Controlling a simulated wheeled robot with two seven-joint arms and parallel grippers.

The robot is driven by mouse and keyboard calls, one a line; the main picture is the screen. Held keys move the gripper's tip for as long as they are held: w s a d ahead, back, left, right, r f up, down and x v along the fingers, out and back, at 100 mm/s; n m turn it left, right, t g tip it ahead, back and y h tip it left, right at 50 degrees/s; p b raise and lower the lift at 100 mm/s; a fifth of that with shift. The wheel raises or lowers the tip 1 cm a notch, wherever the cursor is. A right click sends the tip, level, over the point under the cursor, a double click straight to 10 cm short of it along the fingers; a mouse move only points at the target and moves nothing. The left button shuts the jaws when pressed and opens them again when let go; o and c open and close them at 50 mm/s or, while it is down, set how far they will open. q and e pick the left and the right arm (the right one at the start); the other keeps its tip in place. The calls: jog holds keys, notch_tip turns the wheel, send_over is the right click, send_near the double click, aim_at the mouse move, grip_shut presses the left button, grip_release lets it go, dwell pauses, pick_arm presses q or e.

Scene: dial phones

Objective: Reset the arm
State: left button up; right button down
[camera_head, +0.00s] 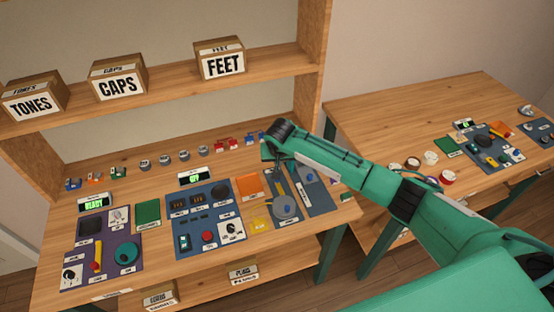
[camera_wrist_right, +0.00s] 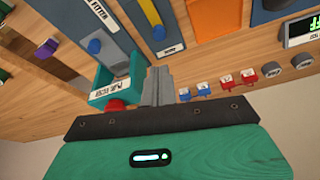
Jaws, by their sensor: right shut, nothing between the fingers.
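My right arm (camera_head: 345,170) comes in from the right in the head view and reaches over the right end of the main bench. My right gripper (camera_wrist_right: 157,82) is shut and empty in the right wrist view. Its grey fingers sit just beside a teal labelled holder (camera_wrist_right: 118,80) with a red part below it; I cannot tell whether they touch. The arm hides part of the bench's right end in the head view. My left gripper is not in view.
The main bench (camera_head: 60,290) holds a purple panel (camera_head: 110,235), a blue panel (camera_head: 205,190) and grey-blue panels at right. Small blue and red parts (camera_head: 218,143) line its back. A second bench (camera_head: 400,100) stands right.

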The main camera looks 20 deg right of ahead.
jog(key=s+a+f+n+y, duration=0.15)
jog(key=s+a, duration=0.35)
jog(key=s, duration=0.5)
jog(key=s+a+f+n+y, duration=0.1)
jog(key=s+a+f+n, duration=0.2)
jog(key=s, duration=0.7)
jog(key=s+d+r+h, duration=0.1)
jog(key=s+d+r, duration=0.1)
jog(key=s+d, duration=0.35)
jog(key=s+d+r, duration=0.2)
jog(key=s+r, duration=0.1)
jog(key=s, duration=0.6)
jog(key=s+d+r+h, duration=0.1)
jog(key=s+d+r, duration=0.15)
jog(key=s, duration=0.55)
notch_tip(320, 180, down, 34)
jog(key=g+b, duration=0.2)
jog(key=s+d+f+b, duration=0.1)
jog(key=s+d+f, duration=0.1)
jog(key=s+f, duration=0.7)
jog(key=s+d+f+b, duration=0.1)
jog(key=s+f, duration=0.9)
jog(key=f, duration=0.2)
jog(key=shift+d+f+g, duration=0.15)
jog(key=shift+d+g, duration=0.25)
